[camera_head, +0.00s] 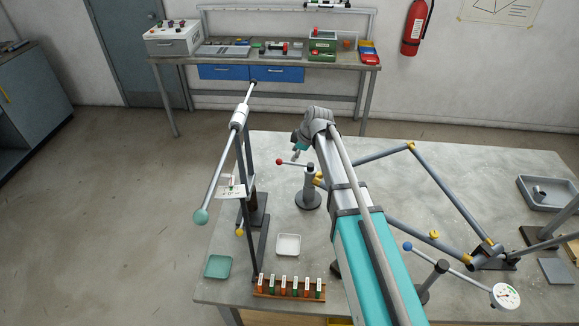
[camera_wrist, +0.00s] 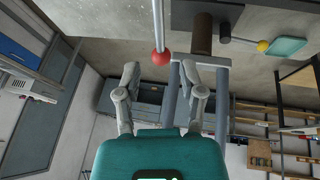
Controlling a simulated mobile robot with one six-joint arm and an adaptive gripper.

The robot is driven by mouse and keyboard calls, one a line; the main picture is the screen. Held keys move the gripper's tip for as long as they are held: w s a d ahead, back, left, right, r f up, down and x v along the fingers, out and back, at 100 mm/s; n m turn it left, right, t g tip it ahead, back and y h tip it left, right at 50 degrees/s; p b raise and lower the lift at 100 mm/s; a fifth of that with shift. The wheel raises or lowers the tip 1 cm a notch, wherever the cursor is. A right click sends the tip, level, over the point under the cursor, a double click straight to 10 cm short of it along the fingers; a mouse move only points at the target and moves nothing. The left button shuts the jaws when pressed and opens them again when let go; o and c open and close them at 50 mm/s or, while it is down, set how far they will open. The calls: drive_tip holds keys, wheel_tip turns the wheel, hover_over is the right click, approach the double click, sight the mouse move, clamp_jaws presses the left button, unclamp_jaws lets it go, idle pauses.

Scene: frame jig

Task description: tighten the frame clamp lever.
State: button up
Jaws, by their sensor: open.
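A clamp lever with a red ball knob (camera_head: 279,162) sits on a round-based post (camera_head: 310,190) beside the bicycle-like tube frame (camera_head: 380,155). My gripper (camera_head: 296,154) is close to this lever in the head view, partly hidden by my own arm. In the wrist view my gripper (camera_wrist: 160,72) has its two fingers apart. The red knob (camera_wrist: 161,58) shows between the fingertips, its rod running up out of the picture. I cannot tell whether the fingers touch it. A second lever with a blue knob (camera_head: 408,247) stands to the right, near a dark post.
A tall stand (camera_head: 248,150) with a long tube rises left of the lever. A white tray (camera_head: 288,245), a green tray (camera_head: 217,266) and a rack of several orange and green pieces (camera_head: 289,293) lie at the front left. A grey tray (camera_head: 545,205) is at right.

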drive_tip(key=shift+b+x, duration=2.55)
drive_tip(key=shift+x, duration=0.6)
clamp_jaws()
